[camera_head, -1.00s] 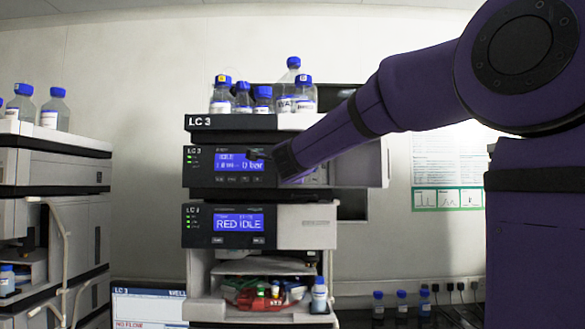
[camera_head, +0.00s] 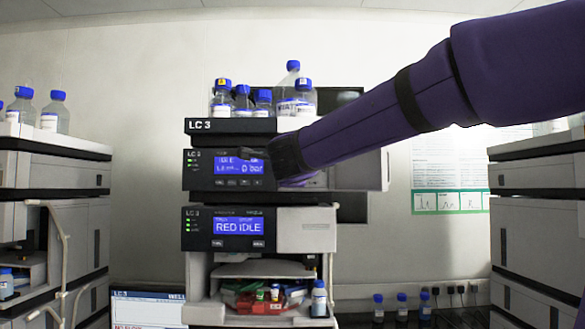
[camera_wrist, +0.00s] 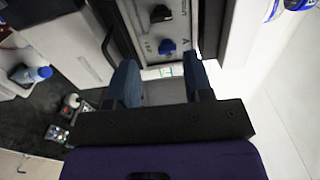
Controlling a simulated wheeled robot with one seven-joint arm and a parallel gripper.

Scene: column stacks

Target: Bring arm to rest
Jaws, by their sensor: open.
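My purple arm (camera_head: 370,130) reaches in from the right side of the head view. My gripper (camera_head: 248,154) is at its end, in front of the upper module of the LC 3 stack (camera_head: 225,170), covering part of its blue display. In the wrist view my gripper (camera_wrist: 160,72) shows two fingers apart with nothing between them. A panel with a black knob and a blue knob (camera_wrist: 167,46) lies beyond the fingers. I cannot tell whether the fingers touch anything.
Blue-capped bottles (camera_head: 290,90) stand on top of the LC 3 stack. Its open lower bay holds coloured items (camera_head: 262,300). Another stack (camera_head: 50,205) stands at left, and one (camera_head: 535,240) at right. A monitor (camera_head: 148,308) is low in front.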

